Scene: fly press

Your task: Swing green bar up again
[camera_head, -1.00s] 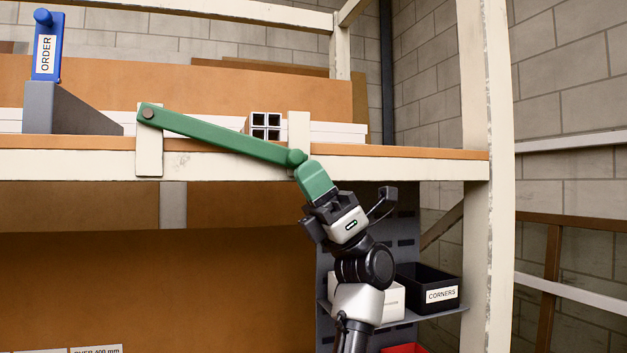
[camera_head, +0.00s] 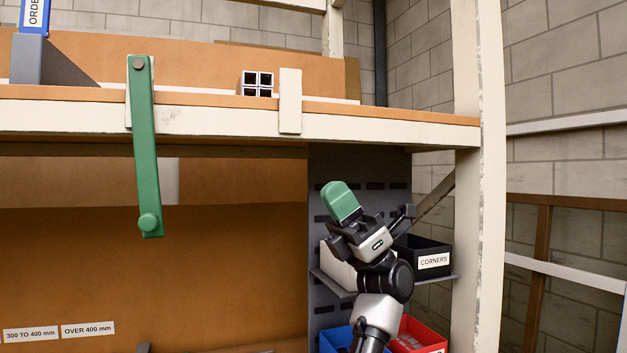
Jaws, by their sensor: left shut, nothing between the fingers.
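The green bar (camera_head: 145,150) hangs nearly straight down from its pivot at the shelf edge. A cream upright plate (camera_head: 290,101) stands on the shelf edge, right of the bar's pivot. My right gripper is not in view.
The long shelf edge (camera_head: 220,122) runs above my gripper. Black (camera_head: 428,257), red (camera_head: 422,335) and blue (camera_head: 334,340) bins sit near my arm. A cream post (camera_head: 481,180) stands at the right. The space between bar and gripper is clear.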

